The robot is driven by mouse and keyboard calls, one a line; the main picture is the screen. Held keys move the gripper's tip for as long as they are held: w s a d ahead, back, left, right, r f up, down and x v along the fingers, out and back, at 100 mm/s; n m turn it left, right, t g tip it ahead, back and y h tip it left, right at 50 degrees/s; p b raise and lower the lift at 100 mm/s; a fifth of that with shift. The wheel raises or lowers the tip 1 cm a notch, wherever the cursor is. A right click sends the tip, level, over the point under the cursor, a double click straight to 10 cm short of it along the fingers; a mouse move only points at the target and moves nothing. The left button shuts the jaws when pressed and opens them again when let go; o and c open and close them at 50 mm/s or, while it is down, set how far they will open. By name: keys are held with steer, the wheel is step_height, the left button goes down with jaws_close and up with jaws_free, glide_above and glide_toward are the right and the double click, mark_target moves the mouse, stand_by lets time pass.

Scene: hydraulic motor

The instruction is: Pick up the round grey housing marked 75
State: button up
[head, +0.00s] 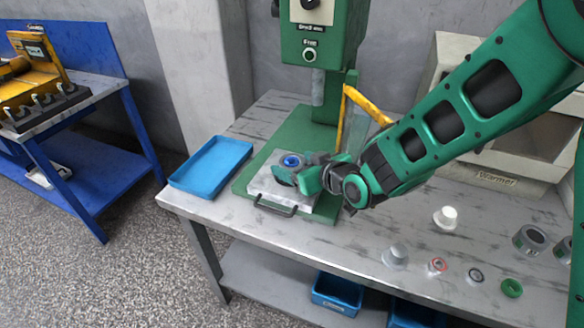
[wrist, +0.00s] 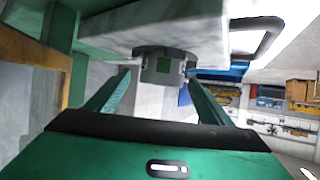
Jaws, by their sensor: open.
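A round grey housing (wrist: 150,68) with a dark green square on its side shows in the wrist view, against a pale metal plate. No number is readable on it. My gripper (wrist: 158,80) is open, with one finger on each side of the housing; I cannot tell whether they touch it. In the head view a grey round part with a blue centre (head: 291,161) sits on the metal plate of the green press, and my gripper (head: 299,178) is right at it, hiding its near side.
The green press (head: 312,48) rises behind the plate (head: 262,184), which has a dark front handle (head: 275,208). A blue tray (head: 211,164) lies left. Another grey cylindrical part (head: 530,239) and several small caps and rings stand on the right. A yellow bar (head: 368,106) is behind my arm.

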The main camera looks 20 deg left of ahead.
steer(key=c, duration=1.4)
steer(key=shift+r, duration=0.2)
